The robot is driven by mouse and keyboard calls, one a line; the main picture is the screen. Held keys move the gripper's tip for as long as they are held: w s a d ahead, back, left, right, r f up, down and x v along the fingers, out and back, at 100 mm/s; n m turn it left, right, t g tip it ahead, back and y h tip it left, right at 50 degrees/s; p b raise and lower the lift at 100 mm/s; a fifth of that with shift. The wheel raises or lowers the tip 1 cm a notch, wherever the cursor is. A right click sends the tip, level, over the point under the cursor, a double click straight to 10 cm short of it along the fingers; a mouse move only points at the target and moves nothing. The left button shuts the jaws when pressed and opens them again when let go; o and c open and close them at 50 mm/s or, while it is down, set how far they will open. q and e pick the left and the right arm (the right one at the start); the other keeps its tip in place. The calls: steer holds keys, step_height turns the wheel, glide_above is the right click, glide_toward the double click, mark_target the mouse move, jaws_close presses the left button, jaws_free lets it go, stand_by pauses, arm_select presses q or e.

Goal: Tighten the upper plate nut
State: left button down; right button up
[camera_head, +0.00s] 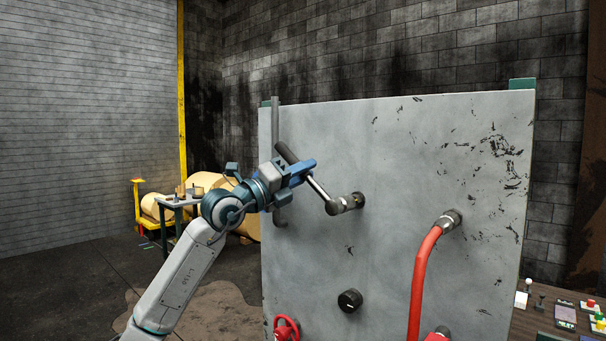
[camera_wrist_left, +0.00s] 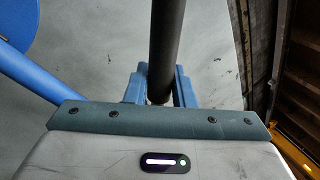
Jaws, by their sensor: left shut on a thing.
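A large grey metal plate (camera_head: 400,160) stands upright in front of me. A steel nut or fitting (camera_head: 346,203) sticks out of its upper left part. A wrench (camera_head: 320,190) with a dark handle and shiny shaft slants from upper left down to this nut, its lower end at the nut. Whether it is seated on it I cannot tell. My left gripper (camera_head: 302,171) is shut on the wrench around its handle. In the left wrist view the dark handle (camera_wrist_left: 166,45) runs between the blue fingers (camera_wrist_left: 160,88). My right gripper is not in view.
A second fitting (camera_head: 452,218) with a red pipe (camera_head: 424,275) is on the plate's right. Below are a black knob (camera_head: 350,300) and a red handwheel (camera_head: 287,329). A vertical grey bar (camera_head: 275,125) edges the plate's left side. A small table (camera_head: 180,201) stands behind.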

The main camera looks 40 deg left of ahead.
arm_select(q)
steer(key=shift+w+r+p, duration=0.1)
steer(key=shift+w+p, duration=0.55)
steer(key=shift+w, duration=0.2)
stand_by(0.3)
steer(key=shift+s+b, duration=0.45)
steer(key=shift+b, duration=0.15)
steer(key=shift+s+b, duration=0.35)
steer(key=shift+s, duration=0.1)
